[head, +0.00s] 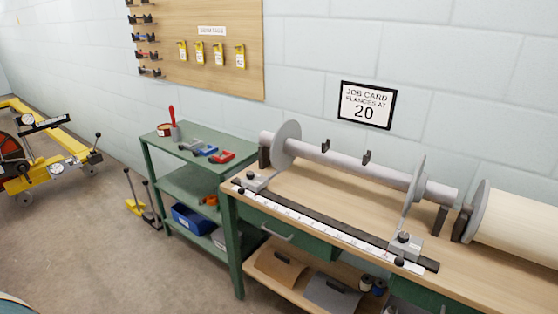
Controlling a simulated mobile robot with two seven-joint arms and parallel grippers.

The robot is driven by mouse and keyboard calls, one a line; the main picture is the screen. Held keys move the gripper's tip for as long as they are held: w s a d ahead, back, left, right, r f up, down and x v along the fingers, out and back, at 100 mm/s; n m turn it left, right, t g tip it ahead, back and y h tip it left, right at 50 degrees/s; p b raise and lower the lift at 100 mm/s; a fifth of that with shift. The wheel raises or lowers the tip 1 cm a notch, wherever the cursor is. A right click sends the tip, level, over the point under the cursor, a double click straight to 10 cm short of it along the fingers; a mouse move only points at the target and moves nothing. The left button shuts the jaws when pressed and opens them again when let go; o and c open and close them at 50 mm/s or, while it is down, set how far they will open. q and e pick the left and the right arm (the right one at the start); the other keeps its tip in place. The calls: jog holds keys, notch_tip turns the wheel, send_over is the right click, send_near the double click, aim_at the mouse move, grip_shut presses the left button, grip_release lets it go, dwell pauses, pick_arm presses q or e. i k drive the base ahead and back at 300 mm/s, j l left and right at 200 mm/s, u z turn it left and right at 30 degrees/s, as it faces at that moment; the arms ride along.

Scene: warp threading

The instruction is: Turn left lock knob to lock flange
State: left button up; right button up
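The left flange (287,146) is a grey upright disc on the left part of a grey horizontal beam (340,163). Below it a grey block (254,183) sits at the left end of a black rail, with a small black lock knob (241,189) at its front. The right flange (414,188) stands near the beam's right end, over a similar block (405,246) with a black knob (399,261). I cannot tell from this view whether either knob is tightened. Neither of my grippers is in view.
A white scale (315,226) runs along the black rail (345,233) on the wooden bench (480,260). A job card (364,105) on the wall reads flanges at 20. A green cart (190,170) with tools stands left of the bench. Floor in front is clear.

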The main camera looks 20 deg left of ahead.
aim_at(250, 176)
jog(key=i+j+z, duration=0.25)
jog(key=i+j, duration=0.15)
jog(key=j, duration=0.25)
jog(key=i+j+z, duration=0.1)
jog(key=j, duration=0.3)
jog(key=i+l, duration=0.05)
